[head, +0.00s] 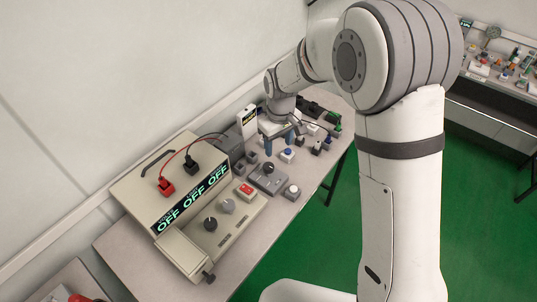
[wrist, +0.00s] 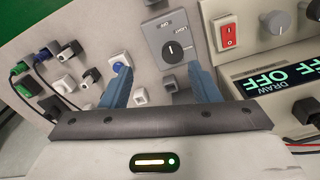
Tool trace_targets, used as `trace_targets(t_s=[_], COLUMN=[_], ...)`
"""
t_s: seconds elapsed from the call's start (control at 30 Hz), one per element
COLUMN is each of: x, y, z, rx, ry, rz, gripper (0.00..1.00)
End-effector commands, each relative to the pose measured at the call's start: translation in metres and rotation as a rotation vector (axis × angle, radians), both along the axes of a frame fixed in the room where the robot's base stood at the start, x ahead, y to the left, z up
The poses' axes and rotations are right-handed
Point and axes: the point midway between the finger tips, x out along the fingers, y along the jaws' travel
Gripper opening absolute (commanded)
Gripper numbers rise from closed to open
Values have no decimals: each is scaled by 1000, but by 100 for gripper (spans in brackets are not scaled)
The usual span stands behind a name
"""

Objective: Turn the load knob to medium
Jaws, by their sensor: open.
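A small grey box (wrist: 150,32) carries a round black knob (wrist: 171,49) with a white pointer mark. The word LIGHT is printed near it, so I take this as the load knob; other lettering is too small to read. The mark looks roughly upright in the wrist view. In the head view the knob (head: 268,168) is to the right of the big beige tester. My gripper (wrist: 158,70) is open and empty, its blue fingers pointing toward the box. The knob lies beyond the fingertips, apart from them. In the head view my gripper (head: 280,143) is behind the knob.
The beige tester (head: 180,250) has displays (head: 190,200) reading OFF, a red switch (head: 246,189), a grey knob (head: 227,206) and a black knob (head: 210,224). Several small blocks and connectors crowd the bench around my gripper. A blue button (wrist: 118,66) is by one finger.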

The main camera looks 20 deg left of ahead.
Motion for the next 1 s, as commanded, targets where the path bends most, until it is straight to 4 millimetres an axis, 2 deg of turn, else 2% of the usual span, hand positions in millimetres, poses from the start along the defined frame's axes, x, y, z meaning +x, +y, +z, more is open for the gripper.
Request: trace_targets(t_s=[0.03, 0.1, 0.2, 0.37, 0.7, 1.0], x=[0, 0, 0, 0, 0, 0], y=[13, 23, 31, 33, 32, 33], z=[-9, -17, -26, -44, -93, -103], rx=[-5, -8, -11, -13, -12, -11], ry=[8, 13, 16, 19, 18, 16], rz=[31, 58, 78, 83, 81, 82], gripper=[56, 56, 56, 56, 56, 56])
